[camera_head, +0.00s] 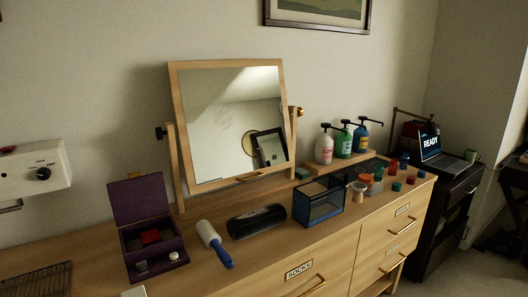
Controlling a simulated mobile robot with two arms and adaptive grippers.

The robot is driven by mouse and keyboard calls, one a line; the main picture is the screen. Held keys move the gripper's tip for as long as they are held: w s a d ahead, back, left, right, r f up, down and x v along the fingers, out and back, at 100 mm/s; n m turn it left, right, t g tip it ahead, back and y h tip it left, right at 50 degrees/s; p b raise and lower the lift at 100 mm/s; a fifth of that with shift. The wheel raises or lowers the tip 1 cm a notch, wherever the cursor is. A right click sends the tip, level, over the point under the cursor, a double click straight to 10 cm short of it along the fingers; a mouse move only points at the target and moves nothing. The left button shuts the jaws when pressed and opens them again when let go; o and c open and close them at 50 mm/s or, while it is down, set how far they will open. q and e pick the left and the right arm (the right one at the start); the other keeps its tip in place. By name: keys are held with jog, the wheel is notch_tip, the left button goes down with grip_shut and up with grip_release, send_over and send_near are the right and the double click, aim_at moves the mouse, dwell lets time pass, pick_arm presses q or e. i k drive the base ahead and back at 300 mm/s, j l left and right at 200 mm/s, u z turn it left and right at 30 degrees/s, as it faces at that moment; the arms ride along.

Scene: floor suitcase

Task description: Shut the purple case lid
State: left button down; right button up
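The purple case (156,259) sits on the left part of the wooden dresser top. Its lid (136,200) stands open, raised upright at the back of the case toward the wall. Inside the case lie a red item (150,237) and small pale round items (142,266) near the front. Neither of my grippers shows in the head view.
A lint roller (214,243) with a blue handle lies right of the case, then a black case (256,222) and a dark glass box (319,202). A tilting mirror (232,125) stands behind. A wire rack (36,282) is at the left.

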aim_at(139, 197)
jog(key=i+l+u, duration=0.15)
jog(key=i+u, duration=0.2)
jog(key=i+l+u, duration=0.35)
jog(key=i, duration=0.2)
